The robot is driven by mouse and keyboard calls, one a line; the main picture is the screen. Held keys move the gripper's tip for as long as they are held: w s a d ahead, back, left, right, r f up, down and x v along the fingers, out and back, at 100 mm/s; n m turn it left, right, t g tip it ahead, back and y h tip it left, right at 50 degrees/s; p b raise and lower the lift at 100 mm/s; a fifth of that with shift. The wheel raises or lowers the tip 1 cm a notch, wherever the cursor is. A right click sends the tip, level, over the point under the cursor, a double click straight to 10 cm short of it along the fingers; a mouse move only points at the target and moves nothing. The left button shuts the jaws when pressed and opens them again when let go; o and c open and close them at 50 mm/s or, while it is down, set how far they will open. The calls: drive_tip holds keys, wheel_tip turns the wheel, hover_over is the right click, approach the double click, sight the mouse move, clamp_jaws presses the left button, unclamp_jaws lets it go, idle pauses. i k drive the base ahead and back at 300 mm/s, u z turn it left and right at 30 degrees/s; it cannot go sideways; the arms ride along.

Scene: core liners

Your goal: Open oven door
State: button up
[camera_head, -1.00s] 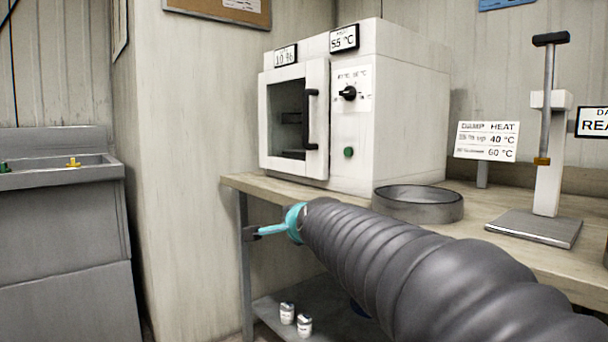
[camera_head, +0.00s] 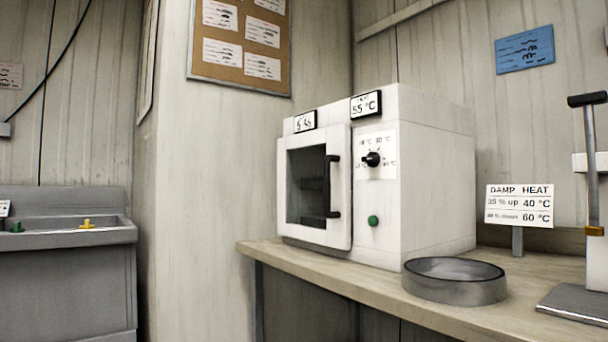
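The oven (camera_head: 435,175) is a white box on the wooden bench, in the middle right of the head view. Its door (camera_head: 343,185) has a dark window and looks shut. A dark vertical handle (camera_head: 331,187) is on the door's right side. A black knob (camera_head: 371,159) and a green button (camera_head: 373,221) are on the panel right of the door. One small display on top reads 55 °C. My gripper and arm are not in view.
A round grey metal pan (camera_head: 455,288) sits on the bench (camera_head: 415,309) in front of the oven's right side. A DAMP HEAT sign (camera_head: 519,206) and a stand with a lever (camera_head: 589,200) are further right. A grey sink (camera_head: 65,228) is at left.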

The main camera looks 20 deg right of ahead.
sight(337, 163)
drive_tip(key=z, duration=0.25)
drive_tip(key=i, duration=0.55)
drive_tip(key=z, duration=0.55)
